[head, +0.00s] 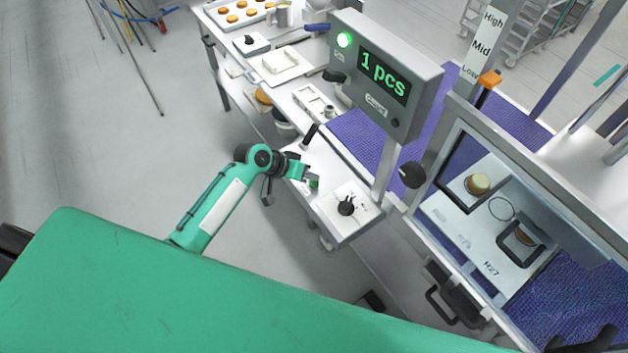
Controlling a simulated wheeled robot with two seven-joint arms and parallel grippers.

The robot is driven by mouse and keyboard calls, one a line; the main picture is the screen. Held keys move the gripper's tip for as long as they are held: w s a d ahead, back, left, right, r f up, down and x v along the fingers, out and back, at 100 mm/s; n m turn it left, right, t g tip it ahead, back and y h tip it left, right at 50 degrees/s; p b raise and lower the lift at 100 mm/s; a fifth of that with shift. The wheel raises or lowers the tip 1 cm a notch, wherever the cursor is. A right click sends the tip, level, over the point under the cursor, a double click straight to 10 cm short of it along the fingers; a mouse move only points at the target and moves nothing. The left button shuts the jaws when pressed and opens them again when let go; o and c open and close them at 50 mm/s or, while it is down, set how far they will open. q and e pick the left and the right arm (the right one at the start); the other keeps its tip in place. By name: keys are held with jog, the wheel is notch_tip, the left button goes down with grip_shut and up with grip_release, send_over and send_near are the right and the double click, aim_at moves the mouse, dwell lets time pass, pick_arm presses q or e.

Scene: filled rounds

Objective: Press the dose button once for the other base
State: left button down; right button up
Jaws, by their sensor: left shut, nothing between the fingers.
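A small green button (314,184) shows at the left part of the white work surface, partly hidden by my left gripper (306,175). My left gripper is shut and empty, with its tip at or just above the button; I cannot tell whether it touches. A grey display box (428,78) on a post reads "1 pcs" in green, with a lit green lamp (344,40) at its upper left. A base round (478,184) sits behind the clear window at the right. My right gripper is not in view.
A purple belt (372,140) runs beyond. A tray of rounds (228,14) lies at the back. The floor at left is mostly clear.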

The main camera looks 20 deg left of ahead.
aim_at(310, 183)
pick_arm(q)
jog(key=shift+f+b, duration=0.3)
jog(key=shift+f, duration=0.3)
dwell(0.5)
jog(key=shift+r, duration=0.1)
jog(key=shift+r+p, duration=0.95)
notch_tip(310, 183, up, 5)
jog(key=p, duration=0.4)
jog(key=shift+p, duration=0.35)
dwell(0.4)
